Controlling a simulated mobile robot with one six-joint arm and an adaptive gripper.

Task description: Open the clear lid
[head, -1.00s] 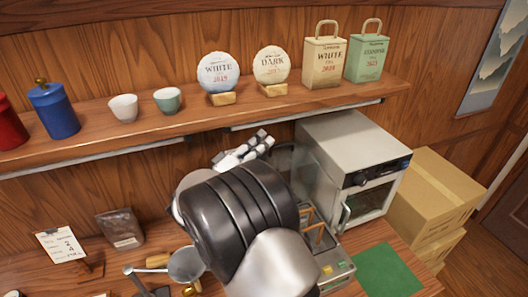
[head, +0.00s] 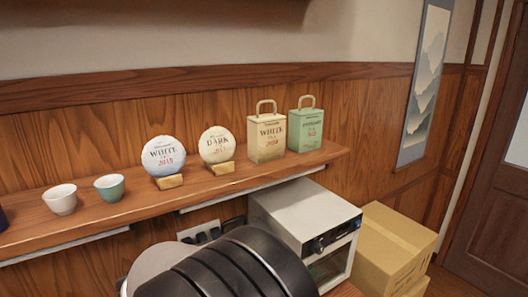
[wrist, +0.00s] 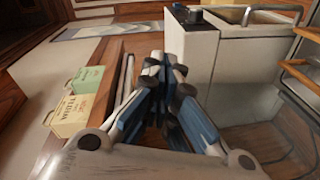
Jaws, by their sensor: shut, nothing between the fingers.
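I cannot clearly make out the clear lid in either current view. In the wrist view, a grey, partly see-through area lies to the right of my gripper (wrist: 166,78), but its edges are too unclear to name. My gripper's fingers are together, with nothing between them. They are beside the white oven (wrist: 192,48), apparently in front of the wall. In the head view my dark arm covers the lower middle and hides most of the gripper and the counter. The oven (head: 305,215) stands just right of my arm.
Cardboard boxes (head: 395,245) stand right of the oven. A scroll (head: 425,80) hangs behind.

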